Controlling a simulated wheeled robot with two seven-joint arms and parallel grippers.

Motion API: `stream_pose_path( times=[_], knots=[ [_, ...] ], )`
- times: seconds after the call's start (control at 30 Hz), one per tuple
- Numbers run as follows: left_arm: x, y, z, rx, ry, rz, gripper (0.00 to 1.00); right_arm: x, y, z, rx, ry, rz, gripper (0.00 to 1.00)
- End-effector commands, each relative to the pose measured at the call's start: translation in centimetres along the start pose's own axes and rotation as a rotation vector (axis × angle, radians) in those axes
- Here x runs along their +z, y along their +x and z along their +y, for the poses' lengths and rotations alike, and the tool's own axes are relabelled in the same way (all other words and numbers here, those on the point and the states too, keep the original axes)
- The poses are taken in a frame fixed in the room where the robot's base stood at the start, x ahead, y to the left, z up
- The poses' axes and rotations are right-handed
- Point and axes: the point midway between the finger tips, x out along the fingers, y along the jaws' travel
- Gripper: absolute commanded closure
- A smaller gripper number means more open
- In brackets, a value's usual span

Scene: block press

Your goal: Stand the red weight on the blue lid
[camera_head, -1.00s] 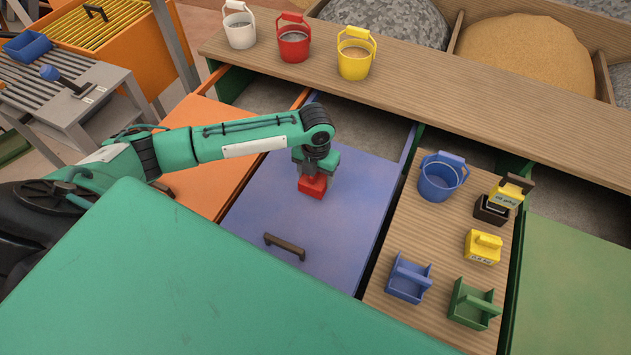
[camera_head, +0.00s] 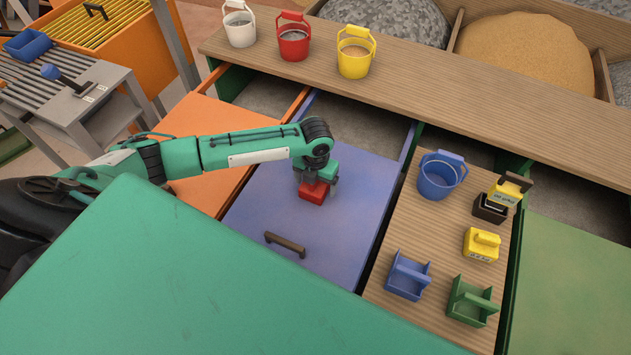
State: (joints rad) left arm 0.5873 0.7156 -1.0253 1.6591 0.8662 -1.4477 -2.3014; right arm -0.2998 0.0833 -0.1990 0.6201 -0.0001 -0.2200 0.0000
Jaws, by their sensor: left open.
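The red weight (camera_head: 312,193) sits on the blue lid (camera_head: 345,235), in the lid's upper middle part, and looks upright. My left gripper (camera_head: 315,183) is right over the weight, with its open fingers around or just above the weight's top. The upper part of the weight is hidden by the gripper. My right gripper is not in view.
A dark handle (camera_head: 285,245) lies on the lid's near part. To the right, a wooden board (camera_head: 445,235) holds a blue bucket (camera_head: 438,175), a yellow weight (camera_head: 482,245), a blue carrier (camera_head: 408,277) and a green carrier (camera_head: 471,301). Three buckets stand on the back shelf (camera_head: 440,80).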

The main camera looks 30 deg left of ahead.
Motion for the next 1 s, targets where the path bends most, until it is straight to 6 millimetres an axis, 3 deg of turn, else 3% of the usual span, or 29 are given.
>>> stream_pose_path(
  times=[0.17,0.27,0.7,1.0],
  knots=[
    [0.1,-0.6,0.0,0.000,0.000,-0.002,0.15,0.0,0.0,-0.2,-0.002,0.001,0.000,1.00],
    [0.2,-1.9,0.1,0.000,0.000,-0.005,0.15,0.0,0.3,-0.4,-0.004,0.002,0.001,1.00],
    [0.1,-10.6,0.0,-0.001,-0.001,-0.003,0.15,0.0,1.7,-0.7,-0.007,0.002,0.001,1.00],
    [0.0,-12.3,0.0,0.000,0.000,0.001,0.15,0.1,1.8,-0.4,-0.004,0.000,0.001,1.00]
  ],
)
